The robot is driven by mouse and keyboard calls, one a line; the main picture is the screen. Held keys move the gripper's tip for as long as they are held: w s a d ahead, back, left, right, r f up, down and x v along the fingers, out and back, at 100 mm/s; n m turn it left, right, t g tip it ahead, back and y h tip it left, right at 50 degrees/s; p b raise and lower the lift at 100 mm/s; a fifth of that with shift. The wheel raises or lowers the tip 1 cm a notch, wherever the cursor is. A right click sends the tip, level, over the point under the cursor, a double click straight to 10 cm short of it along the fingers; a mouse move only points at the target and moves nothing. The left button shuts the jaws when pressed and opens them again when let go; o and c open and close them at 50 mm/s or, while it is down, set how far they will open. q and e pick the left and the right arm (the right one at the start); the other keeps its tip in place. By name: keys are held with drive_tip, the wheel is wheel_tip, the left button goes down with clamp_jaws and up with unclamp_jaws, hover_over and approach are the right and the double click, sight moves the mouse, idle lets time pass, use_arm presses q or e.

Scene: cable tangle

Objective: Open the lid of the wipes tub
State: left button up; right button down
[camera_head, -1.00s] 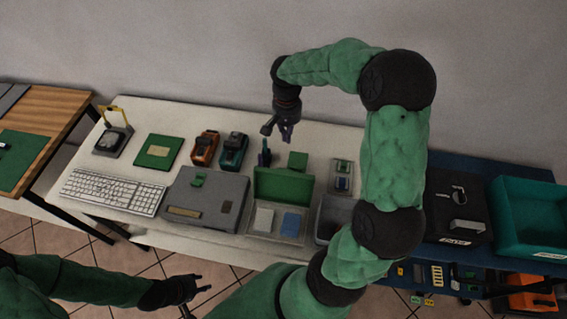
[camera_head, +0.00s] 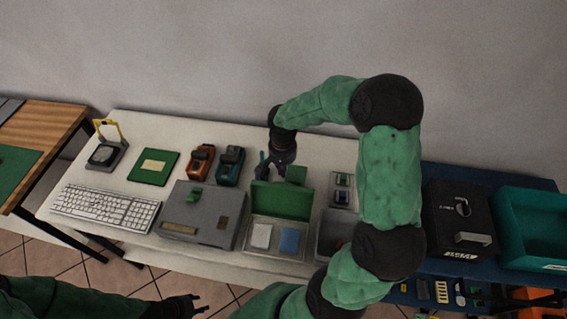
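I cannot tell for sure which thing is the wipes tub. A grey tray-like box (camera_head: 247,248) has a raised green lid (camera_head: 282,201) and holds a white and a blue pad. A small green square (camera_head: 297,174) and a slim dark green upright piece (camera_head: 262,163) show behind that lid. My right gripper (camera_head: 279,172) points down just behind the lid, between these two. Its fingers look apart; their tips are partly hidden, and I cannot tell whether they touch anything. My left gripper (camera_head: 198,304) is open and empty, low in front of the table.
A closed grey case (camera_head: 203,213) with a green latch and a keyboard (camera_head: 106,207) lie to the left. Orange (camera_head: 201,162) and teal (camera_head: 230,165) devices stand at the back. A grey bin (camera_head: 331,233) is on the right, partly behind my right arm.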

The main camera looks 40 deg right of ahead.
sight(279, 185)
drive_tip(key=shift+s+a+r, duration=0.45)
drive_tip(key=shift+s+a, duration=0.3)
drive_tip(key=shift+a, duration=0.1)
drive_tip(key=s+a+t+h+b, duration=0.1)
drive_tip(key=b, duration=0.1)
drive_tip(key=s+a+r+h+b, duration=0.1)
drive_tip(key=b, duration=0.2)
drive_tip(key=shift+a+r+t, duration=0.2)
drive_tip(key=shift+r+t, duration=0.05)
drive_tip(key=shift+t, duration=0.15)
drive_tip(key=shift+s+a+r+b, duration=0.2)
drive_tip(key=shift+b, duration=0.25)
drive_tip(key=shift+s+a+r, duration=0.4)
drive_tip(key=shift+s+a, duration=0.1)
drive_tip(key=shift+a, duration=0.05)
drive_tip(key=shift+w+d, duration=0.1)
